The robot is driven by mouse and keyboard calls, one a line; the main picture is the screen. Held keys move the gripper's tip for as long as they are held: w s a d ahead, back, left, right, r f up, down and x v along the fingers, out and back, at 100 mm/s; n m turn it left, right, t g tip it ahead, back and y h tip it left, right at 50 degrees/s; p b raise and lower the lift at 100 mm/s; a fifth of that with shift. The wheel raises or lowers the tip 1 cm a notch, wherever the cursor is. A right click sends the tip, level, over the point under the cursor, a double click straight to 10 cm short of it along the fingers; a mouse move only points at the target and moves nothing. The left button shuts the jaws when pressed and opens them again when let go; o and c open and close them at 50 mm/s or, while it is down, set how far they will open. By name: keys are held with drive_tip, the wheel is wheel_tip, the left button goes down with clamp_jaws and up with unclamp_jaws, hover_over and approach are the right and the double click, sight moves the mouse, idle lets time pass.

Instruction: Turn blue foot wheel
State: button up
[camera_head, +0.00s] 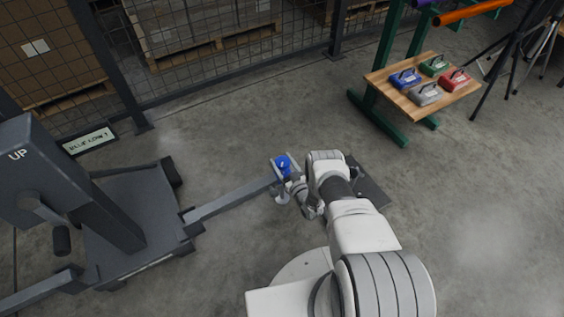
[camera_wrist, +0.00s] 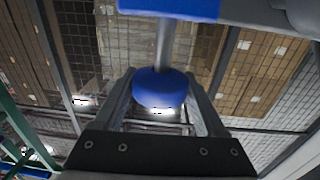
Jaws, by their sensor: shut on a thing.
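The blue foot wheel (camera_wrist: 160,88) shows in the wrist view as a round blue knob on a grey metal stem, below a wider blue part (camera_wrist: 170,8). My gripper (camera_wrist: 162,92) has one finger on each side of the knob and is shut on it. In the head view, a blue part (camera_head: 283,163) stands at the end of the grey leg (camera_head: 235,200) of the lift stand. My gripper (camera_head: 296,188) is at that end, and my wrist partly hides it. The contact itself is too small to see there.
The grey lift stand marked UP (camera_head: 75,190) fills the left. A wire fence (camera_head: 220,62) runs across the back, with boxes on pallets behind it. A wooden bench (camera_head: 440,98) with several coloured cases and a tripod (camera_head: 510,55) stand at upper right. The right floor is clear.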

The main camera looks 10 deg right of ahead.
drive_tip(key=c, duration=0.4)
drive_tip(key=shift+m+h, duration=0.4)
drive_tip(key=m+h, duration=0.3)
drive_tip(key=h, duration=0.2)
drive_tip(key=shift+t+h, duration=0.3)
drive_tip(key=shift+m+g+h, duration=0.7)
drive_tip(key=shift+m+h, duration=1.1)
drive_tip(key=shift+h, duration=0.7)
drive_tip(key=shift+d+m+h, duration=0.1)
drive_tip(key=shift+m+h, duration=0.2)
drive_tip(key=shift+h, duration=0.1)
drive_tip(key=o, duration=1.3)
